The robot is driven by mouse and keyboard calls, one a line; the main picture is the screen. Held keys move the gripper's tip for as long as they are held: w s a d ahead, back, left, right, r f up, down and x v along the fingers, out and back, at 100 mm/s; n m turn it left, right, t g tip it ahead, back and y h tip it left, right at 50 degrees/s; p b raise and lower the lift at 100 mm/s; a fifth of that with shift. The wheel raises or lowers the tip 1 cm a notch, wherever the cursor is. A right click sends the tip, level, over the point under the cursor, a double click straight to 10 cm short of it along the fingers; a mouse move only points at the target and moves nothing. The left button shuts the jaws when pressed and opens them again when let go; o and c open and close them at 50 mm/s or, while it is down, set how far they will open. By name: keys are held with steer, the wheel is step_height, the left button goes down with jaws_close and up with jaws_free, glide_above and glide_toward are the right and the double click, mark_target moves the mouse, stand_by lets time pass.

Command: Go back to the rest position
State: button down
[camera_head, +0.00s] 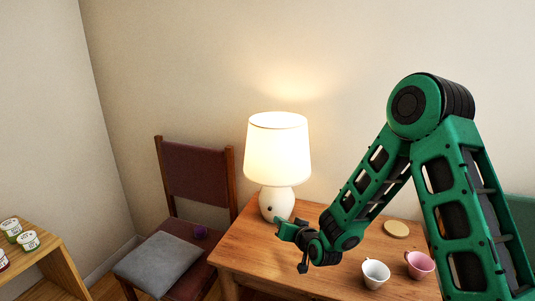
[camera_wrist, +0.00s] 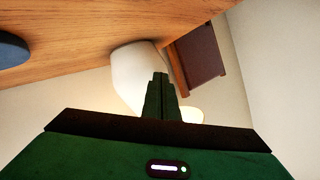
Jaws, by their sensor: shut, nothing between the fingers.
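My gripper (camera_head: 280,230) is at the end of my green arm, in front of the lamp's base and above the table's left part in the head view. In the wrist view its fingers (camera_wrist: 161,78) are together, with nothing between them. The lamp (camera_head: 278,150) is lit, with a white shade and a rounded white base. In the wrist view the lamp (camera_wrist: 130,65) is just behind the fingertips; I cannot tell whether they touch it.
The wooden table (camera_head: 240,250) holds a white cup (camera_head: 375,273), a pink cup (camera_head: 420,263) and a round tan disc (camera_head: 396,229). A shelf (camera_head: 50,262) holds several jars.

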steer(key=s+d+r+g+h, duration=0.25)
steer(key=s+d, duration=0.25)
steer(key=d, duration=0.5)
steer(key=s+d+r+m+g+h, duration=0.1)
steer(key=s+d+r+g+h, duration=0.3)
steer(key=d, duration=0.6)
steer(key=s+d+r+g+h, duration=0.1)
steer(key=s+d+r, duration=0.1)
steer(key=s+d, duration=0.7)
steer(key=s+d+r+m+g, duration=0.1)
steer(key=s+d+r, duration=0.1)
steer(key=s, duration=0.7)
steer(key=s+d+r+m+g+y, duration=0.1)
steer(key=s+d+r+m+g, duration=0.1)
steer(key=s, duration=0.7)
steer(key=s+d+r+m+g, duration=0.1)
steer(key=s+d+r+g, duration=0.1)
steer(key=s, duration=0.7)
steer(key=shift+d+r+m+y, duration=0.15)
steer(key=shift+d+m+y, duration=0.25)
steer(key=shift+d, duration=0.2)
steer(key=shift+w+f+g, duration=0.25)
steer(key=shift+w, duration=0.4)
